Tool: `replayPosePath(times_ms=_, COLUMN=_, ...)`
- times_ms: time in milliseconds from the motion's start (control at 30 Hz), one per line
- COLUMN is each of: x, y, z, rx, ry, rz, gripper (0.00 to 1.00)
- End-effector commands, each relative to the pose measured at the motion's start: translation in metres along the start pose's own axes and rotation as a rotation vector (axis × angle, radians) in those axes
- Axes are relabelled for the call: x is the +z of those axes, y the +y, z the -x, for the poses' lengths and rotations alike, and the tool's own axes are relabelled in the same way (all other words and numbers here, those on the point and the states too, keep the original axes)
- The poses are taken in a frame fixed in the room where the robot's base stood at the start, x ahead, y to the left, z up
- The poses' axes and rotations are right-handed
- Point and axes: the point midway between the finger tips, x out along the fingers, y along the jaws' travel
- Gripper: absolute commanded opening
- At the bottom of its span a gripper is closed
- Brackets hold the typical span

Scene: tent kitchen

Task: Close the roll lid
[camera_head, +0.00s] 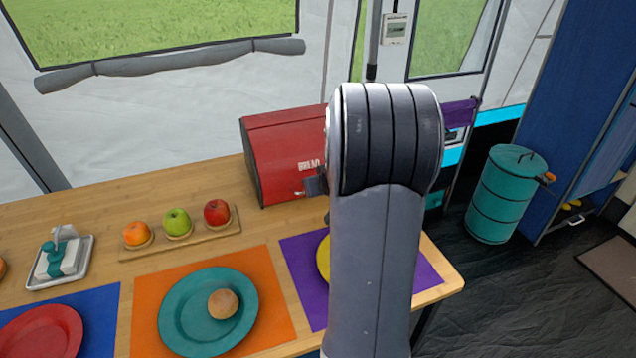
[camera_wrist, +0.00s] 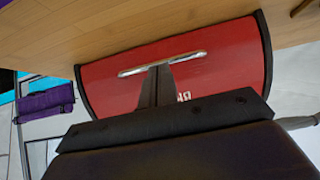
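The red bread box (camera_head: 284,132) stands at the back of the wooden table, with its red roll lid (camera_head: 285,165) covering the front. The lid's metal handle (camera_head: 300,193) is low, near the table; the handle also shows in the wrist view (camera_wrist: 191,57). No opening into the box shows; I cannot tell whether a thin gap is left at the bottom. My gripper (camera_head: 316,186) is at the lid front beside the handle. In the wrist view my gripper's dark fingers (camera_wrist: 158,75) are together, with their tips at the handle's middle. My arm hides the box's right part.
A wooden board (camera_head: 190,242) with an orange and two apples lies left of the box. In front are a teal plate (camera_head: 178,318) with a bun, a purple mat (camera_head: 300,262) and a red plate (camera_head: 40,335). A teal bin (camera_head: 500,195) stands on the floor at right.

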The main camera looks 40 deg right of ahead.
Motion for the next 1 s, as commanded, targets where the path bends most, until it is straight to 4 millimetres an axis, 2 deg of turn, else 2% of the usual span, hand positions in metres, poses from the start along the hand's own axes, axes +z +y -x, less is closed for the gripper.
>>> replayPosePath(times_ms=33, x=0.011, y=-0.002, z=-0.005, rx=-0.007, ry=-0.021, rz=-0.001, gripper=0.00)
replayPosePath(times_ms=233, x=0.011, y=-0.002, z=-0.004, rx=-0.007, ry=-0.021, rz=-0.001, gripper=0.00)
replayPosePath(times_ms=467, x=-0.006, y=-0.004, z=0.008, rx=-0.007, ry=-0.015, rz=0.002, gripper=0.00)
replayPosePath(times_ms=667, x=-0.038, y=-0.007, z=0.031, rx=-0.004, ry=-0.001, rz=0.005, gripper=0.00)
replayPosePath(times_ms=733, x=-0.034, y=-0.006, z=0.044, rx=-0.003, ry=0.001, rz=0.003, gripper=0.00)
replayPosePath(times_ms=1000, x=-0.036, y=-0.005, z=0.094, rx=-0.001, ry=0.004, rz=0.003, gripper=0.00)
